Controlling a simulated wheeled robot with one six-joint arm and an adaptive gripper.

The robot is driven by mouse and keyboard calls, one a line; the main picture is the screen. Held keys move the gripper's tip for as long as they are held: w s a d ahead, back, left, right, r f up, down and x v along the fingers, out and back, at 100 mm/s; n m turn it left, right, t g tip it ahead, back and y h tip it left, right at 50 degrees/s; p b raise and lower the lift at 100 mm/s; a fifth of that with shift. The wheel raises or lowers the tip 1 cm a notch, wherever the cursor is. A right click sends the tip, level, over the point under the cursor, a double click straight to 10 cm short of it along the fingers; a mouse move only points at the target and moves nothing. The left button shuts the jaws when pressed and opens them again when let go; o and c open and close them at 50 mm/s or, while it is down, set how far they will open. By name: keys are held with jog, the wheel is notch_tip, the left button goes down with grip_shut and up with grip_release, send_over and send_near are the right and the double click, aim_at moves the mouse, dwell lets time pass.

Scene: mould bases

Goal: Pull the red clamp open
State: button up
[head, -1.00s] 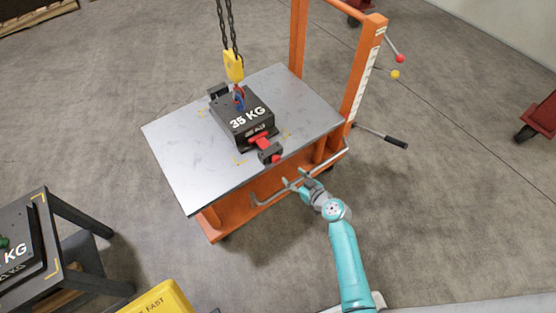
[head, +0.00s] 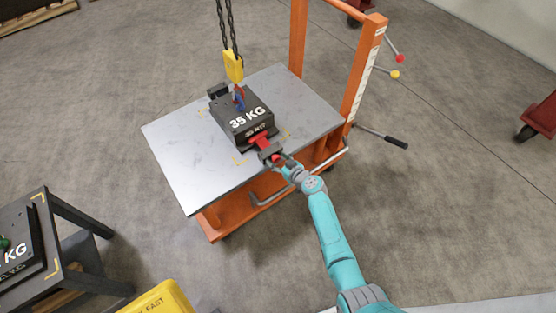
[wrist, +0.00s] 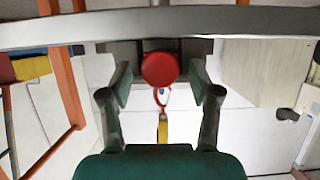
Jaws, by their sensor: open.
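The red clamp (head: 261,141) is at the front edge of the lift table, against the black block marked 35 KG (head: 243,118). In the wrist view, its round red knob (wrist: 160,69) sits between the fingers of my gripper (wrist: 160,90). My gripper (head: 281,163) is at the clamp's near end in the head view. The fingers are open, one on each side of the knob, with a gap showing on both sides. The part of the clamp behind the knob is mostly hidden in the wrist view.
The block stands on the grey table top (head: 185,160) of an orange cart (head: 225,216). A yellow hook (head: 233,66) on chains hangs at the block's top. A dark stand (head: 80,215) is at the left and a yellow box (head: 160,300) at the bottom. The cart's orange upright frame (head: 362,70) rises at the right.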

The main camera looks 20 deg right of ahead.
jog(key=shift+w, duration=0.1)
grip_shut()
jog(key=shift+s+d, duration=0.25)
jog(key=shift+s, duration=0.6)
jog(key=shift+s+d, duration=0.25)
jog(key=shift+s, duration=0.6)
grip_release()
jog(key=v, duration=1.2)
